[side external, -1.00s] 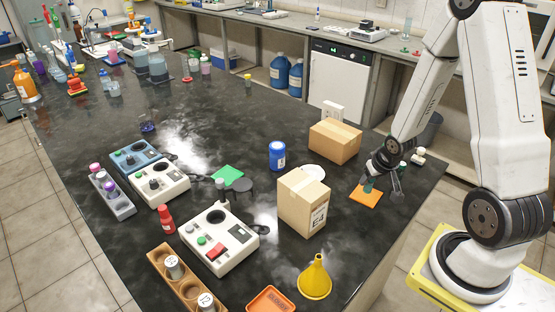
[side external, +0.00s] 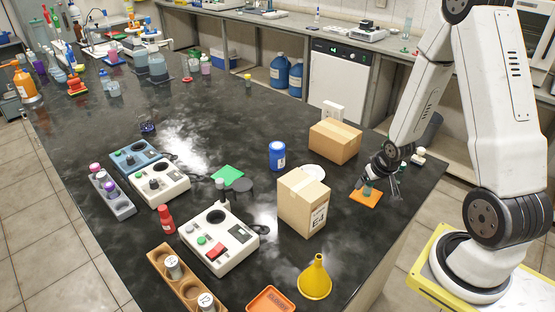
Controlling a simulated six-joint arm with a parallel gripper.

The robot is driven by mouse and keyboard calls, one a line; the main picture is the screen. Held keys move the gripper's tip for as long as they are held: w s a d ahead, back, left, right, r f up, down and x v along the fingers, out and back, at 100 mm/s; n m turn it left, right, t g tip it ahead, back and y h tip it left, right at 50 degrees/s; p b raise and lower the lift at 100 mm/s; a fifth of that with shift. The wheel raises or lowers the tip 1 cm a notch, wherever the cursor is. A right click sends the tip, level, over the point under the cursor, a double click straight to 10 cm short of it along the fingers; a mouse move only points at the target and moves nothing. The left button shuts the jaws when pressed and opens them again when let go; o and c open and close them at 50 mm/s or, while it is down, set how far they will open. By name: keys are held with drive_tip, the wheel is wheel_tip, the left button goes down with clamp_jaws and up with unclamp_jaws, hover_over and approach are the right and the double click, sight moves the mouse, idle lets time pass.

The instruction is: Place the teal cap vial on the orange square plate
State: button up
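The orange square plate (side external: 366,198) lies flat on the dark bench near its right edge. A small teal-topped vial (side external: 368,189) is upright over the plate, among my gripper's fingers. Whether its base touches the plate is too small to tell. My gripper (side external: 377,186) points down at the plate's right part, and its fingers partly hide the vial. The picture is too small to show whether the fingers press on the vial or stand apart from it.
A yellow funnel (side external: 315,278) stands at the front. Small items (side external: 418,157) lie behind my gripper.

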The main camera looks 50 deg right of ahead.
drive_tip(key=shift+r, duration=0.15)
drive_tip(key=shift+v, duration=2.7)
